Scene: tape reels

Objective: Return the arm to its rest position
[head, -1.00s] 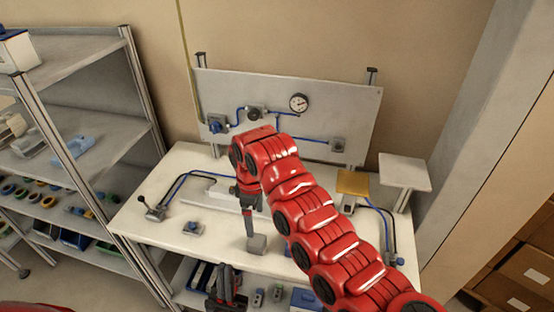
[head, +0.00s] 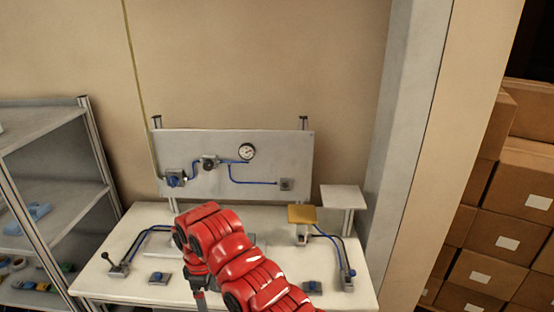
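My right arm (head: 240,262), red with dark joints, comes in from the bottom right and bends down over the white workbench. Its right gripper (head: 200,300) points down at the lower edge of the head view. Its fingertips are cut off by the frame, so I cannot tell whether it is open or shut, or whether it holds anything. My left gripper is not in view.
The white workbench (head: 120,282) carries a lever (head: 117,265), a yellow plate (head: 302,214) and a white raised plate (head: 343,197). An upright panel (head: 270,150) with a gauge (head: 247,152) stands behind. Shelves (head: 40,180) are at left, cardboard boxes (head: 510,185) at right.

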